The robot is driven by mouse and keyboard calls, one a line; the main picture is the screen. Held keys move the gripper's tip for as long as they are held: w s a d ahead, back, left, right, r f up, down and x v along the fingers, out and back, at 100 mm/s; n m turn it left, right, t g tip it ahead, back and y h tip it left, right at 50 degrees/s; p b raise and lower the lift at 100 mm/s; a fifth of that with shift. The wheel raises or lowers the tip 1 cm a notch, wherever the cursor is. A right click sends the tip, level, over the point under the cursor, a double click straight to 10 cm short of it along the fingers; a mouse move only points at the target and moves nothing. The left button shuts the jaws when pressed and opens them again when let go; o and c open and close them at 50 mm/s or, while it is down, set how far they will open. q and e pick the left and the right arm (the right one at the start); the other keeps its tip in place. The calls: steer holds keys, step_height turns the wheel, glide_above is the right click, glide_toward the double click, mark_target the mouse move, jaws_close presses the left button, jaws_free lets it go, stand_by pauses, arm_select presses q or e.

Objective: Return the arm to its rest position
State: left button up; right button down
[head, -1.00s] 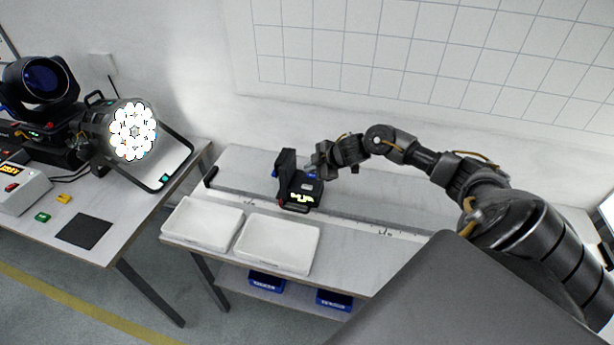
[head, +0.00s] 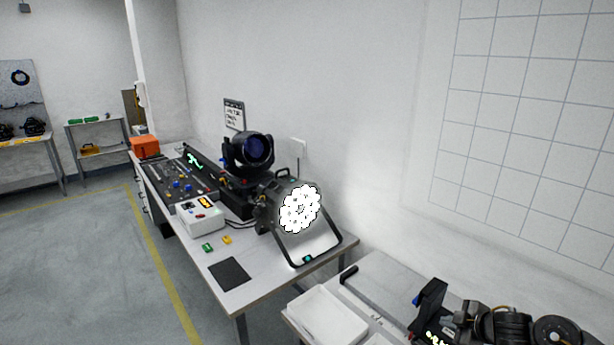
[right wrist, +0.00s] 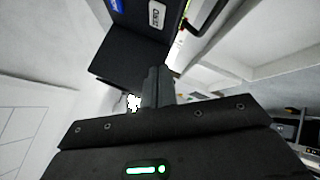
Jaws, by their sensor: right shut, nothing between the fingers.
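My right gripper (head: 462,318) is at the lower right of the head view, with its arm partly cut off by the frame edge. In the right wrist view its two fingers (right wrist: 158,88) are together with nothing between them. A small black device (head: 430,312) with an upright back and a lit display stands on the table just left of the gripper. The device also fills the top of the right wrist view (right wrist: 128,55), close beyond the fingertips; I cannot tell whether they touch. My left gripper is not in view.
A white tray (head: 328,318) sits left of the device. On the bench to the left stand a lit par can (head: 299,209), a moving-head light (head: 248,152), a control desk (head: 178,187) and a black mat (head: 229,271). A gridded wall panel (head: 530,130) is behind.

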steer(key=s+a+f+m, duration=0.2)
steer(key=s+a+f, duration=0.35)
steer(key=a, duration=0.55)
steer(key=s+a+m+g+h, duration=0.1)
steer(key=s+a+m+g, duration=0.25)
steer(key=s, duration=1.05)
steer(key=s+a+m+g+h, duration=0.15)
steer(key=s+a+m, duration=0.3)
steer(key=s, duration=1.05)
step_height(320, 180, down, 31)
steer(key=g+b, duration=0.2)
steer(key=b, duration=0.2)
steer(key=s+d+f+b, duration=0.1)
steer(key=s+f, duration=0.7)
steer(key=s+d+f+g+b, duration=0.1)
steer(key=s+d+f, duration=0.1)
steer(key=s+f, duration=0.6)
steer(key=shift+s+d+f, duration=0.3)
steer(key=shift+s+f, duration=0.05)
steer(key=shift+f, duration=0.4)
steer(key=shift+w, duration=0.1)
